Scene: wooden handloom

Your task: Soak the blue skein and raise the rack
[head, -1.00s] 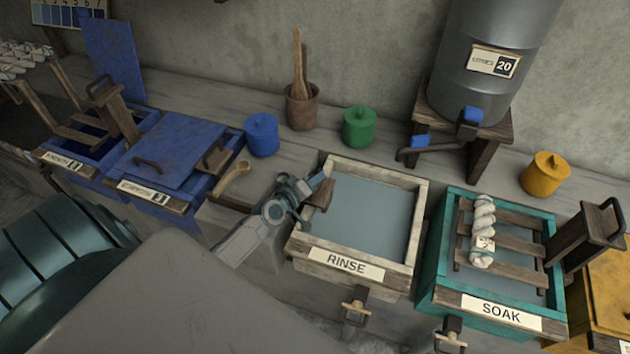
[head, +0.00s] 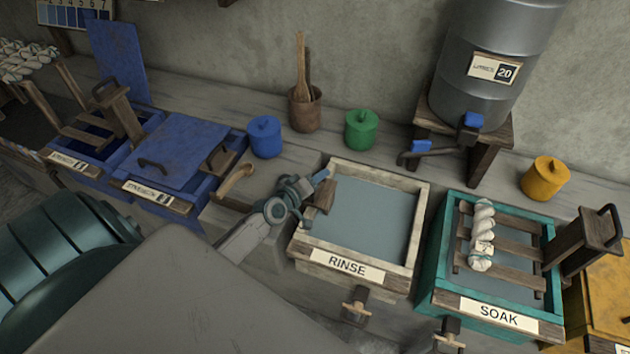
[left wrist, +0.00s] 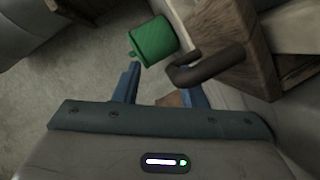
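A pale twisted skein (head: 482,222) with a small tag lies on the slatted wooden rack (head: 520,243) in the teal SOAK tub (head: 432,262); it looks white, not blue. The rack's slats show above the grey liquid. Its upright post with a dark handle (head: 585,240) stands at the tub's right side. My left gripper (head: 322,184) is at the left rim of the RINSE tub (head: 420,215), well left of the skein. In the left wrist view its blue fingers (left wrist: 163,92) stand apart, with a dark curved handle (left wrist: 205,68) beyond them. My right gripper is out of view.
A grey drum (head: 495,95) with a blue tap stands behind the tubs. Green (head: 361,130), blue (head: 264,138) and yellow (head: 545,178) lidded pots line the bench. Blue vats (head: 175,155) are at left, with a wooden scoop (head: 236,180) beside them.

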